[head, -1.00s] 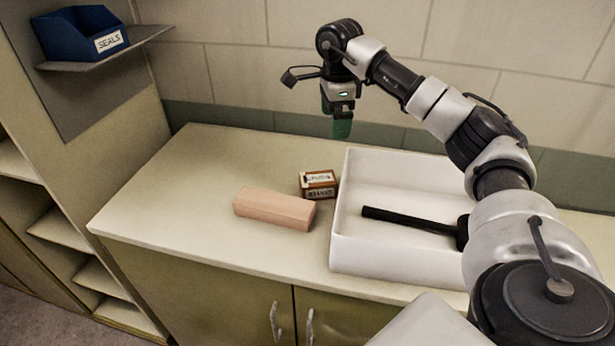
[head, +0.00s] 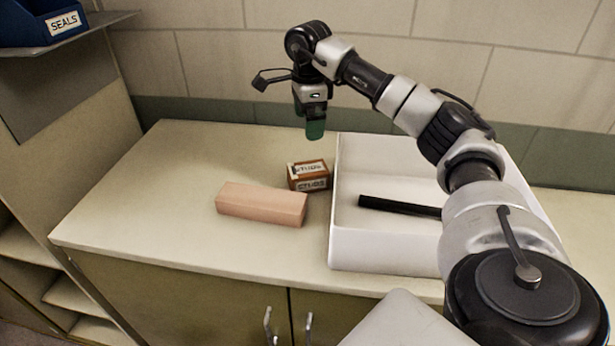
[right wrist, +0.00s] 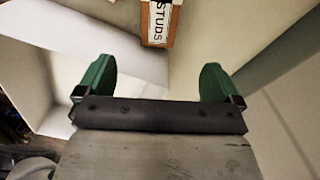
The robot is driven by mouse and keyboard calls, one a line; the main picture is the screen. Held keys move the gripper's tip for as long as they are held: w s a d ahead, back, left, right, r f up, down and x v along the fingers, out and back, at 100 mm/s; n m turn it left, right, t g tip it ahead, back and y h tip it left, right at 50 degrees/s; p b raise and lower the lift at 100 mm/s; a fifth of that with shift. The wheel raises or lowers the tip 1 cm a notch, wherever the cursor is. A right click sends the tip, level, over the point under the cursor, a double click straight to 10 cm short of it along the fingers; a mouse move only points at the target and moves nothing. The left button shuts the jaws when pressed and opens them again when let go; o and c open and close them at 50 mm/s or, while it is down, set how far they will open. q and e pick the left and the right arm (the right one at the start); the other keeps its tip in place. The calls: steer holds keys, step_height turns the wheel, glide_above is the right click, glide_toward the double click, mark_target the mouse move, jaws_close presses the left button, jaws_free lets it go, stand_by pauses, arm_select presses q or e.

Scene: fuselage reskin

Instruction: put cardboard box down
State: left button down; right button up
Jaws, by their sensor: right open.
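The cardboard box (head: 309,176) is small and brown with white labels that read STUDS. It sits on the countertop between a pinkish block and the white tray. It also shows at the top of the right wrist view (right wrist: 158,24), beyond the fingertips. My right gripper (head: 314,128) is raised above the counter, behind and above the box in the head view, with green fingers pointing down. In the right wrist view the two green fingers (right wrist: 158,82) are wide apart with nothing between them. My left gripper is not in view.
A pinkish block (head: 262,204) lies on the countertop (head: 150,215) left of the box. A white tray (head: 385,254) holding a black bar (head: 398,206) stands to the right. A blue SEALS bin (head: 45,22) is on a shelf at upper left. The counter's left part is clear.

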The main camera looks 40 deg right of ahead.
step_height(320, 180, down, 2)
steer(key=f+b, duration=0.1)
glide_above(308, 168)
step_height(308, 168, down, 6)
steer(key=shift+r, duration=0.25)
steer(key=shift+s+f+p, duration=0.1)
steer(key=shift+f+p, duration=0.5)
steer(key=shift+p, duration=0.1)
step_height(308, 168, down, 4)
steer(key=shift+r+p, duration=0.25)
steer(key=shift+p, duration=0.6)
steer(key=shift+f, duration=0.45)
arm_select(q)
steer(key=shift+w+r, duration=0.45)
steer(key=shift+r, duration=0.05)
arm_select(e)
steer(key=shift+c, duration=0.3)
